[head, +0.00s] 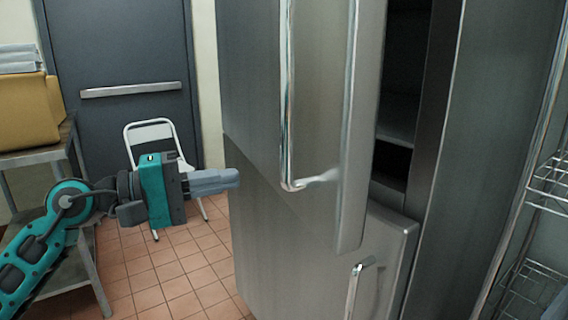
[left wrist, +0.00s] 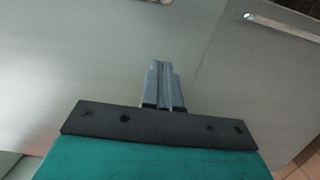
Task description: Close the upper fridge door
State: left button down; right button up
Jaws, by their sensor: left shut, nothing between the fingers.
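The upper fridge door (head: 325,95) is a grey metal panel with a long vertical handle (head: 287,100). It stands partly open, and the dark inside of the fridge (head: 402,95) with a shelf shows to its right. My left gripper (head: 238,177) is shut and empty, at the left of the door near its lower edge. In the left wrist view the shut fingers (left wrist: 163,68) point at the grey door surface (left wrist: 90,60); I cannot tell whether they touch it. My right gripper is not in view.
The lower fridge door (head: 300,245) with its own handle (head: 353,290) is just below. A white folding chair (head: 150,135) and a dark grey door (head: 120,50) stand behind my left arm. A metal table (head: 35,155) is at the left, a wire rack (head: 545,190) at the right.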

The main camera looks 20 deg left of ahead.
aim_at(297, 167)
pick_arm(q)
jog(key=p+x, duration=0.2)
jog(key=x, duration=0.7)
jog(key=shift+r+p, duration=0.1)
jog(key=shift+p, duration=0.2)
jog(key=shift+w+d, duration=0.45)
jog(key=shift+d, duration=0.1)
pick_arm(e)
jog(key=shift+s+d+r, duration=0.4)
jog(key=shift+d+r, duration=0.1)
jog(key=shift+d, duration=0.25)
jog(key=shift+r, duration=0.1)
